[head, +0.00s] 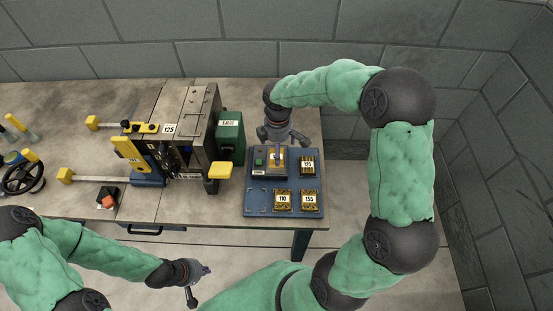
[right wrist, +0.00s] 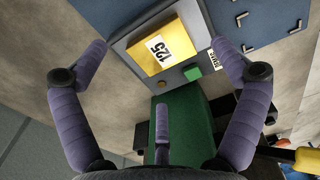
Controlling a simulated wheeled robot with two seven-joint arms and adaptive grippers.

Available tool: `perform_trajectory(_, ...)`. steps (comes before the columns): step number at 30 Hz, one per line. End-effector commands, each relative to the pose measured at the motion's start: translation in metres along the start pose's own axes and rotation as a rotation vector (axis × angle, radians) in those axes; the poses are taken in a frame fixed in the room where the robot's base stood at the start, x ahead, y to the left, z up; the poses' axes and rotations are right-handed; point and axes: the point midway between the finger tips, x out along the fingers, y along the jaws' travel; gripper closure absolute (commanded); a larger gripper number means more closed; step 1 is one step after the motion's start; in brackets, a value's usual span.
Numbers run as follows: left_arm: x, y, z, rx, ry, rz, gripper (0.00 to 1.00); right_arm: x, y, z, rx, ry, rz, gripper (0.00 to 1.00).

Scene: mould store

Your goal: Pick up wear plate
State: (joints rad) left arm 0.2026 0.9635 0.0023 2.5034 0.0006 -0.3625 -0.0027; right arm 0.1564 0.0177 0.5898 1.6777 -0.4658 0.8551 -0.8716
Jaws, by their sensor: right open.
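A yellow wear plate (right wrist: 163,48) marked 125 lies on a small grey stand (right wrist: 128,47). In the head view this plate (head: 276,160) is partly hidden by my right gripper (head: 281,148). My right gripper is open above the stand; in the right wrist view its purple fingers (right wrist: 160,60) are spread on either side of the plate, with nothing between them. My left gripper (head: 199,282) is open and empty, low in front of the bench.
The blue board (head: 256,209) lies at the bench's right end and has an empty marked spot at its front left. Left of it stand a green box (head: 230,131) and a steel mould press (head: 190,120) with yellow parts. A handwheel (head: 22,176) is at far left.

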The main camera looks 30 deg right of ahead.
Motion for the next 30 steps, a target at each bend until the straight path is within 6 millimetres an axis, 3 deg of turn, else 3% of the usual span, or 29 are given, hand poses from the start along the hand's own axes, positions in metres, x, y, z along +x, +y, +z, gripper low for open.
perform_trajectory(7,0.022,-0.008,-0.001,0.0,0.0,0.0,1.0,0.037,0.0,-0.004,-0.001,-0.001,-0.002,0.04)
perform_trajectory(16,0.021,-0.007,-0.001,0.0,0.0,0.0,1.0,0.039,0.0,-0.004,-0.001,0.0,-0.001,0.07)
perform_trajectory(25,0.021,-0.008,-0.001,0.0,0.0,0.0,1.0,0.039,0.0,-0.004,-0.001,0.0,-0.001,0.91)
perform_trajectory(27,0.021,-0.008,-0.001,0.0,0.0,0.0,1.0,0.038,0.001,-0.004,0.0,0.001,0.001,0.98)
perform_trajectory(30,0.021,-0.008,-0.001,0.0,0.0,0.0,1.0,0.038,0.001,-0.004,-0.001,0.001,0.001,0.98)
